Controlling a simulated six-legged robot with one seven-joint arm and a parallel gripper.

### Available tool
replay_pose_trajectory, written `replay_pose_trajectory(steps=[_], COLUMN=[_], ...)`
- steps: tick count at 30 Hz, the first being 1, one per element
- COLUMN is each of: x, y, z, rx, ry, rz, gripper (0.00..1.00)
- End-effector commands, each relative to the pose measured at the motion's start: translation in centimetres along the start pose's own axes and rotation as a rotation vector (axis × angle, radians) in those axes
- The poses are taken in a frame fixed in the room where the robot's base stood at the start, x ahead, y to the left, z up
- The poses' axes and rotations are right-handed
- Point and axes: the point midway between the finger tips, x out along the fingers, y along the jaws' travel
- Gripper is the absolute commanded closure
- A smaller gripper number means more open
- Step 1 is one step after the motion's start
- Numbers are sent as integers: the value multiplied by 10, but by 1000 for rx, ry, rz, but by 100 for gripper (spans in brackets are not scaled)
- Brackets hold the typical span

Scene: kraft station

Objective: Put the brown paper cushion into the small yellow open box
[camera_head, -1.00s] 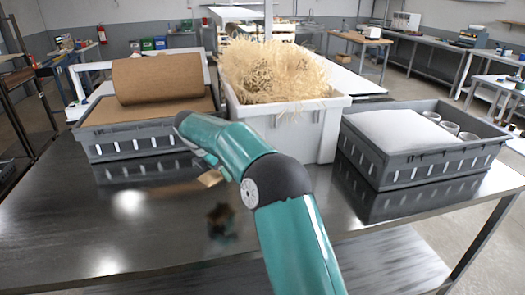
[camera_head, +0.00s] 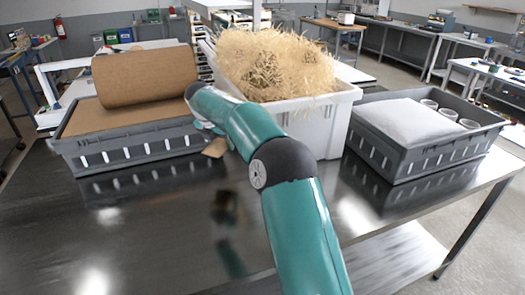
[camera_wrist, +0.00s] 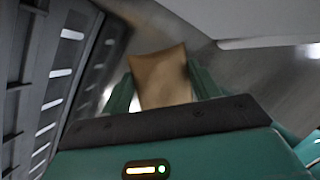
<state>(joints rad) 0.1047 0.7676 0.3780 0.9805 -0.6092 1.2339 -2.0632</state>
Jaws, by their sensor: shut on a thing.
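My gripper (camera_wrist: 162,84) is shut on the brown paper cushion (camera_wrist: 160,76), which stands out between the two teal fingers in the wrist view. In the head view the cushion (camera_head: 215,147) is a small brown patch beneath the end of my teal arm. It is above the dark shiny table, between the left grey crate and the white bin. My gripper in the head view (camera_head: 212,137) is mostly hidden behind my arm. I see no small yellow open box in either view.
The left grey crate (camera_head: 130,152) holds a brown paper roll (camera_head: 145,75). The white bin (camera_head: 322,132) is heaped with straw-like shreds (camera_head: 275,65). The right grey crate (camera_head: 440,152) holds a white sheet and white cups. The front of the table (camera_head: 130,235) is clear.

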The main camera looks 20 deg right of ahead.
Motion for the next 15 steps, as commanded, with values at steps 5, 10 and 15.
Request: replay_pose_trajectory(steps=[5, 10, 15], x=[21, 49, 62], y=[-6, -9, -9], z=[-8, -19, -24], rx=[-5, -3, -2], ry=[1, 0, -1], rz=[-1, 0, 0], gripper=[60, 60, 60])
